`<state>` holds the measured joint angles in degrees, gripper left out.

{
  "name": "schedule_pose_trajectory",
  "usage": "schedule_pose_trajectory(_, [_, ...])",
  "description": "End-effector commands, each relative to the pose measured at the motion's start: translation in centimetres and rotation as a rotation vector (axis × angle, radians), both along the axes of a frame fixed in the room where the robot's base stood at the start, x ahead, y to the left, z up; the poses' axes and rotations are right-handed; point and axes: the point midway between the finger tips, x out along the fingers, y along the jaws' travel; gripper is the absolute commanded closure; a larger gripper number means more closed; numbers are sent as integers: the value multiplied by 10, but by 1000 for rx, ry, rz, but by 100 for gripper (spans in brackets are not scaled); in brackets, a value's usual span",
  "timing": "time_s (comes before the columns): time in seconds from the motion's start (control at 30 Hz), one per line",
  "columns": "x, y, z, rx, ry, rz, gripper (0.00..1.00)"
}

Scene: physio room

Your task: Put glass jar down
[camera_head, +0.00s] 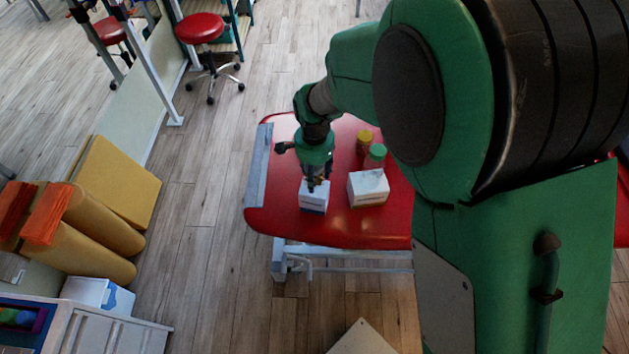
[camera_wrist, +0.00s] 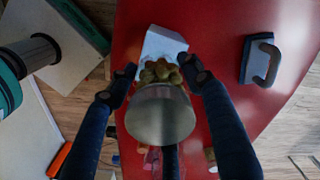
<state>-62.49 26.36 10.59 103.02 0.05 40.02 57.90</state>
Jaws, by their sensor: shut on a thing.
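In the wrist view, the glass jar (camera_wrist: 161,116) has a grey, metallic-looking lid towards the camera and brownish-green round contents. My gripper (camera_wrist: 165,80) has one finger on each side of it and is shut on it. In the head view my gripper (camera_head: 318,186) points down over the red padded table (camera_head: 285,222), at a small white box (camera_head: 313,200). The jar is mostly hidden there by the gripper. A white box (camera_wrist: 161,42) also shows just beyond the jar in the wrist view. I cannot tell whether the jar touches anything below.
A larger white box (camera_head: 368,188), a green-lidded jar (camera_head: 375,154) and a yellow-lidded container (camera_head: 364,140) stand right of the gripper. The table's front left is bare. A grey handled object (camera_wrist: 263,60) lies right in the wrist view. A red stool (camera_head: 200,28) stands behind.

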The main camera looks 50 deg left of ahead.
Motion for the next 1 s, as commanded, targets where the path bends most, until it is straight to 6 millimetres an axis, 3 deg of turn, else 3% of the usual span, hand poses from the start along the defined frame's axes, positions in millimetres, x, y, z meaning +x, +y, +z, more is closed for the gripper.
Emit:
schedule_pose_trajectory(0.13, [0, 0, -4, 0, 0, 0, 86])
schedule_pose_trajectory(0.43, [0, 0, -33, 0, 0, 0, 86])
schedule_pose_trajectory(0.9, [0, 0, -38, 1, 0, 0, 86])
schedule_pose_trajectory(0.93, [0, 0, -38, 0, 0, 0, 48])
schedule_pose_trajectory(1.0, [0, 0, -38, 0, 0, 0, 34])
